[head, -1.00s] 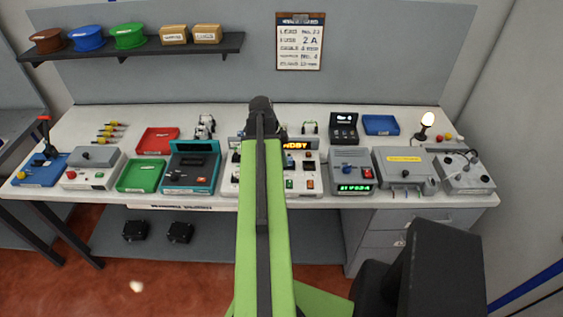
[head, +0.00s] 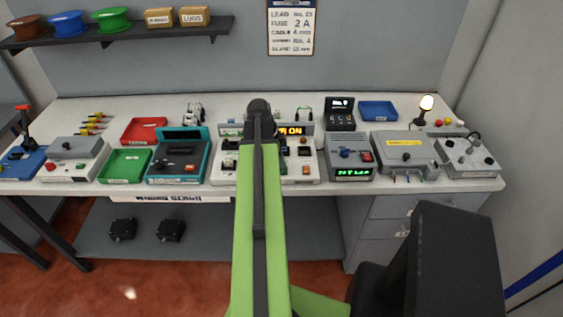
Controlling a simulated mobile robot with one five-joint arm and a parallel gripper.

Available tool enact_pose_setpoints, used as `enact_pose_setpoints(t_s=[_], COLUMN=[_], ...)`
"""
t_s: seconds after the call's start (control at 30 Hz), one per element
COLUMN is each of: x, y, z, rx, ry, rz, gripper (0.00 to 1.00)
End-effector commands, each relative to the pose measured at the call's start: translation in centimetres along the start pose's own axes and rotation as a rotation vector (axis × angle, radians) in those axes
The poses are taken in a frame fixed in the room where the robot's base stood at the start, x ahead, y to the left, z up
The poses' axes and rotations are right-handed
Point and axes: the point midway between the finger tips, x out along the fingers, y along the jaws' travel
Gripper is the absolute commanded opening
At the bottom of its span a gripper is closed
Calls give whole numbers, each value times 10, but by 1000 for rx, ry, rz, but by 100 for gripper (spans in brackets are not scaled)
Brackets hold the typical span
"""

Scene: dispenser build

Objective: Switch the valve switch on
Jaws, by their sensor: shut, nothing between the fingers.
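A white control panel (head: 312,175) sits at the middle of the bench, behind my green arm. Its amber display (head: 293,130) shows letters ending in "ON"; the left part is covered by my arm. Small switches and buttons show on both sides of my arm, among them an orange one (head: 306,170). I cannot tell which one is the valve switch, and part of the panel is hidden. My gripper (head: 260,108) is at the dark end of the arm, over the panel's back part. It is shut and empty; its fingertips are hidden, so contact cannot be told.
A teal device (head: 180,172) and a green tray (head: 125,166) stand left of the panel. A grey device with a green display (head: 352,172) and a grey box (head: 405,153) stand right. A lit lamp (head: 427,103) is at the back right. A shelf (head: 120,36) hangs above.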

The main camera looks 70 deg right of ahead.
Motion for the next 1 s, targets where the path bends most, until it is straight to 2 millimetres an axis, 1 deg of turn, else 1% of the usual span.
enact_pose_setpoints(t_s=[0.27, 0.6, 0.87, 1.0], x=[0, -4, -4, -9], y=[2, 17, 16, 16], z=[0, -1, 0, -2], rx=[1, 1, 0, 0], ry=[-3, -3, -3, -3], rz=[1, 3, 1, 1], gripper=[0, 0, 0, 0])
